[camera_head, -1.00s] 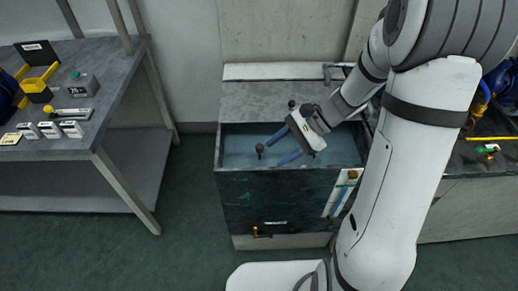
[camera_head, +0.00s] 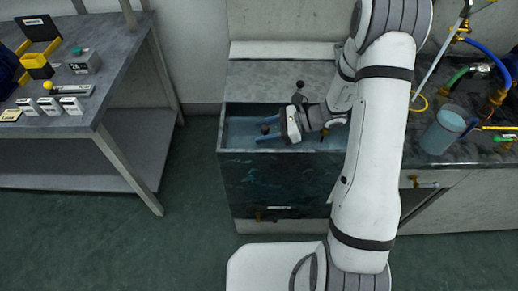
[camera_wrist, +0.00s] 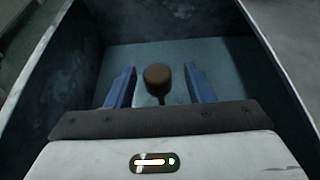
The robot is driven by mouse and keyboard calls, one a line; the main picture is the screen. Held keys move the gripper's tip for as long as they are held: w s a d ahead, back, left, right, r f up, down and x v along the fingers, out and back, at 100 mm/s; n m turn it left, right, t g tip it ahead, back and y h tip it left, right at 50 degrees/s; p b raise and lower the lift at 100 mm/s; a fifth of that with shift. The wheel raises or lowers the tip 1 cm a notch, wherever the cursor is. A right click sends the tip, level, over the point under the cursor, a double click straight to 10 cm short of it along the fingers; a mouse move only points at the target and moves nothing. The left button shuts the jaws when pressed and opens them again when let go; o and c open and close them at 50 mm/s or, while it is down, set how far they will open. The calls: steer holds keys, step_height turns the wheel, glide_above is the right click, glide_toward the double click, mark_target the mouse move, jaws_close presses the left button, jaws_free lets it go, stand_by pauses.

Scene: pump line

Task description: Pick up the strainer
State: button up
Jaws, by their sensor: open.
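A brown rounded knob on a dark stem, which may be the strainer's handle, stands between my blue fingers in the wrist view (camera_wrist: 158,75). What lies below the stem is hidden or too dark to make out. My gripper (camera_head: 273,130) is open and reaches down into the tank from the right. In the wrist view its fingers (camera_wrist: 160,86) stand apart on either side of the stem, with gaps visible on both sides.
The tank walls (camera_wrist: 60,60) rise around my gripper. A bench (camera_head: 85,105) with boxes and labelled cards stands left. A counter (camera_head: 455,155) at right holds a clear container (camera_head: 443,130), hoses and brass fittings. Open floor (camera_head: 195,210) lies between bench and tank.

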steer(key=shift+x, duration=0.85)
steer(key=shift+c, duration=0.2)
jaws_close()
